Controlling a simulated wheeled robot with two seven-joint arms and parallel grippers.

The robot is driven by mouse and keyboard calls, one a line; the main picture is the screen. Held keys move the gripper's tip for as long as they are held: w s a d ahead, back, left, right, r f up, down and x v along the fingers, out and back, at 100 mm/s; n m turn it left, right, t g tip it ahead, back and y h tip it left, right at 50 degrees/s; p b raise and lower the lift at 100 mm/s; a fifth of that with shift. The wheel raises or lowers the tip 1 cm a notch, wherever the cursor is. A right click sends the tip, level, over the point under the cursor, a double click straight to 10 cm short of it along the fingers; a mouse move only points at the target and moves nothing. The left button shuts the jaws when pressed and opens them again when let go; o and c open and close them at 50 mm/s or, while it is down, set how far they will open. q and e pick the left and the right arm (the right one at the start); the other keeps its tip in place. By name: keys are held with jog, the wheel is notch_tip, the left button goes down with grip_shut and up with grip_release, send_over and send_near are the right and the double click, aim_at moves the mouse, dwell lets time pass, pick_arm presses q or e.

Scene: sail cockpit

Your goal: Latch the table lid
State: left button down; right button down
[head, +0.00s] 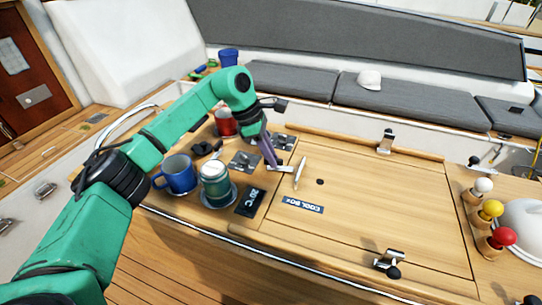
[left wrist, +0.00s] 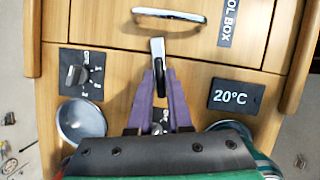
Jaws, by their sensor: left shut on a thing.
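The wooden table lid (head: 375,205) marked COOL BOX lies flat in the tabletop. My left gripper (head: 272,162) is at the lid's left edge, its purple fingers shut on the black-ended lever of a metal latch (head: 281,169). In the left wrist view the latch's metal plate (left wrist: 157,47) reaches across the seam to the lid, and the fingers (left wrist: 160,92) close around its dark end. Another latch (head: 385,141) is at the lid's far edge, and a latch with a black knob (head: 390,260) is at the near edge. My right gripper is out of view.
Left of the lid stand a blue mug (head: 177,174), a green-and-white cup (head: 215,184) and a red mug (head: 225,122). A 20°C display (head: 250,202) and a curved lid handle (head: 300,172) are close by. White, yellow and red knobs (head: 491,208) stand at right.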

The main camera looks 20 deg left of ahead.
pick_arm(q)
jog(key=shift+w+r+m+g, duration=0.1)
jog(key=shift+m+g, duration=0.4)
jog(key=shift+m, duration=0.7)
jog(key=c, duration=0.8)
grip_release()
jog(key=shift+c, duration=0.2)
jog(key=v, duration=1.4)
jog(key=shift+r, duration=0.2)
jog(key=shift+w, duration=0.1)
